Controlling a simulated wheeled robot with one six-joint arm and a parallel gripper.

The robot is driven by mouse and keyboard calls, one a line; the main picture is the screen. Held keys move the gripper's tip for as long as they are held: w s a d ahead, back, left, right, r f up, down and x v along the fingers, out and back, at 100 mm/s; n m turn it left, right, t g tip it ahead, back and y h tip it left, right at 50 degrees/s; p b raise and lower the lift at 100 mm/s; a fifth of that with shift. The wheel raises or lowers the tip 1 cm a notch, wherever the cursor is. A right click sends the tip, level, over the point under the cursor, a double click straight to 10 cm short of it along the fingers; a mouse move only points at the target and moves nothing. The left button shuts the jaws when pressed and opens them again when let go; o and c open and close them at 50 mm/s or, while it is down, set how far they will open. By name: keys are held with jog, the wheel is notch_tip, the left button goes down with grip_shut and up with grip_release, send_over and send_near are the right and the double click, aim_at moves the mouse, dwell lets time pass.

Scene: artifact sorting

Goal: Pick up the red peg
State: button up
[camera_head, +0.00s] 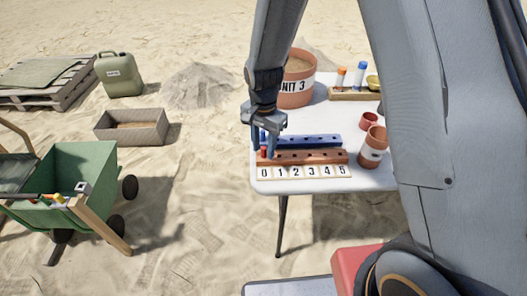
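A small red peg (264,153) stands at the left end of the reddish-brown pegboard (305,157), by the 0 label. My gripper (262,149) points down over the left ends of the boards. Its fingers are apart, with the red peg showing between them and a visible gap. I cannot tell whether either finger touches it. A blue peg (262,136) stands just behind, at the left end of the blue board (307,141), partly covered by the gripper.
A white table (330,186) bears the boards, a number strip (304,172), a UNIT 3 bucket (297,85), terracotta pots (374,146) and a rack (355,94) with tubes. A green cart (82,168) and a crate (132,126) stand on sand at left.

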jog(key=shift+f, duration=0.45)
grip_shut()
jog(key=shift+r, duration=0.1)
